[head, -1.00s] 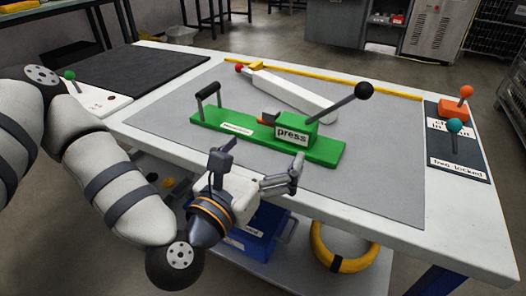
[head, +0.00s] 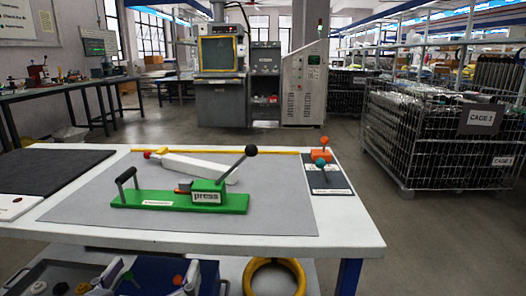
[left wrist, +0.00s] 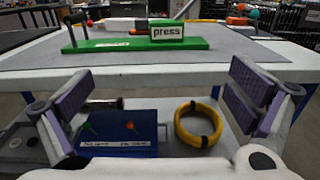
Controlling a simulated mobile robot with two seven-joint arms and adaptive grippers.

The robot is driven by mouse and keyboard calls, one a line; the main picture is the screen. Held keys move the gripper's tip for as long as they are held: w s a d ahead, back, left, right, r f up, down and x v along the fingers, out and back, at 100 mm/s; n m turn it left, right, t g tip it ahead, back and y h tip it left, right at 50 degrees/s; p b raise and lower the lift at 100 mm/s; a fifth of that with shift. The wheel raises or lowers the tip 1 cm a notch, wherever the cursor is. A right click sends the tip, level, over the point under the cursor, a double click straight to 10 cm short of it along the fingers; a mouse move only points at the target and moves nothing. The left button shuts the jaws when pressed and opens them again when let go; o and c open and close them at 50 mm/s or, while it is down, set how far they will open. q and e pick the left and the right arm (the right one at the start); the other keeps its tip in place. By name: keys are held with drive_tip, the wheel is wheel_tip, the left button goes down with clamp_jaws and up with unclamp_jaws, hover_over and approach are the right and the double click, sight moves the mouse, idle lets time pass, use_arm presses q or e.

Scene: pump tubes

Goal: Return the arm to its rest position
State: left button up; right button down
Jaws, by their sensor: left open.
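The rest of my left arm is out of the head view. My right gripper is in neither view.
A green press (head: 175,203) with a black-knobbed lever stands on the grey mat (head: 285,215). A blue bin (left wrist: 115,140) and a yellow ring (left wrist: 179,125) are on the lower shelf. A wire cage (head: 430,135) stands right of the table.

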use_arm(q)
drive_tip(key=s+d+f+m+g+h+p, duration=0.25)
drive_tip(key=s+d+f+m+g, duration=0.2)
drive_tip(key=s+f+m, duration=0.4)
drive_tip(key=s+d+f+m+g+h+p, duration=0.1)
drive_tip(key=s+d+f+m+g+p, duration=0.2)
drive_tip(key=s+f+m+g, duration=0.5)
drive_tip(key=s+a+m+g+y+p, duration=0.2)
drive_tip(key=s+a+m+g, duration=0.2)
drive_tip(key=s+m, duration=0.5)
drive_tip(key=s+a+m+g+y+p, duration=0.2)
drive_tip(key=s+a+m, duration=0.6)
drive_tip(key=s, duration=0.6)
drive_tip(key=shift+a+f+m+g+p, duration=0.2)
drive_tip(key=shift+f+m+g+p, duration=0.3)
drive_tip(key=shift+g, duration=0.45)
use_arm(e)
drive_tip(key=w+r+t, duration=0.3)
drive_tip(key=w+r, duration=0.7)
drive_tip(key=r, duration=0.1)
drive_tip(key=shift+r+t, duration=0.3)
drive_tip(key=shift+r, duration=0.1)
use_arm(q)
drive_tip(key=shift+s+r+y, duration=0.1)
drive_tip(key=shift+y, duration=0.15)
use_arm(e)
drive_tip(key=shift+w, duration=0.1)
